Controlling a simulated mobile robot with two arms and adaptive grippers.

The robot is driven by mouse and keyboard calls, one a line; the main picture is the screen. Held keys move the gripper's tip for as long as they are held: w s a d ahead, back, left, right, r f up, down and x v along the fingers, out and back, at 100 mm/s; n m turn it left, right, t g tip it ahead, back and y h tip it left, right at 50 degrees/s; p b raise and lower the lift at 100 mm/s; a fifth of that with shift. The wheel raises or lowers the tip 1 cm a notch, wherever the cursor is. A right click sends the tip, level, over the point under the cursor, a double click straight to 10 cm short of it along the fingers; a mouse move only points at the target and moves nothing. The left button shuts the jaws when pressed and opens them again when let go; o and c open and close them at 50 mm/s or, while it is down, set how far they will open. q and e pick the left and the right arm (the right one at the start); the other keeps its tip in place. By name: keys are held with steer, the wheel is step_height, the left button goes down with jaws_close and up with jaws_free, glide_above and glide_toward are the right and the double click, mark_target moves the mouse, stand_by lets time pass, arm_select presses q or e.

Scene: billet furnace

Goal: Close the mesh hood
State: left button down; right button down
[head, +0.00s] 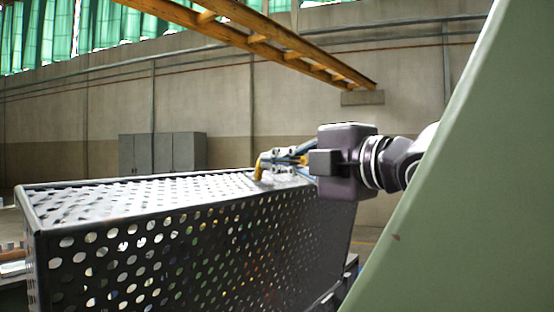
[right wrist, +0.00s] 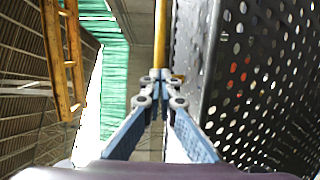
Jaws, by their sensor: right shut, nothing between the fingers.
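The mesh hood (head: 160,245) is a dark grey box of perforated sheet that fills the lower left and middle of the head view. Its perforated side also shows at the right of the right wrist view (right wrist: 250,75). A yellow bar, seemingly the hood's handle (head: 261,166), stands at its upper edge; it also shows in the right wrist view (right wrist: 160,35). My right gripper (head: 272,163) is shut and empty, its fingertips (right wrist: 158,78) right by the bar; contact is unclear. The hood's hinge and lower edge are hidden. My left gripper is out of view.
A large green slanted panel (head: 470,180) blocks the right of the head view, in front of part of my right arm. Grey cabinets (head: 163,152) stand by the far wall. A yellow ladder-like beam (head: 260,38) hangs overhead.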

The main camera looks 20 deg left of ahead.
mark_target(254, 179)
steer(key=shift+w+a+r, duration=0.15)
steer(key=shift+a+r, duration=0.1)
steer(key=shift+a, duration=0.15)
steer(key=a, duration=0.1)
steer(key=w+a+h+p, duration=0.1)
steer(key=a, duration=0.1)
steer(key=shift+w+a+f+g, duration=0.15)
steer(key=shift+w+a+g, duration=0.1)
steer(key=shift+a+g, duration=0.2)
steer(key=shift+d, duration=0.15)
steer(key=shift+s, duration=0.1)
steer(key=shift+d, duration=0.1)
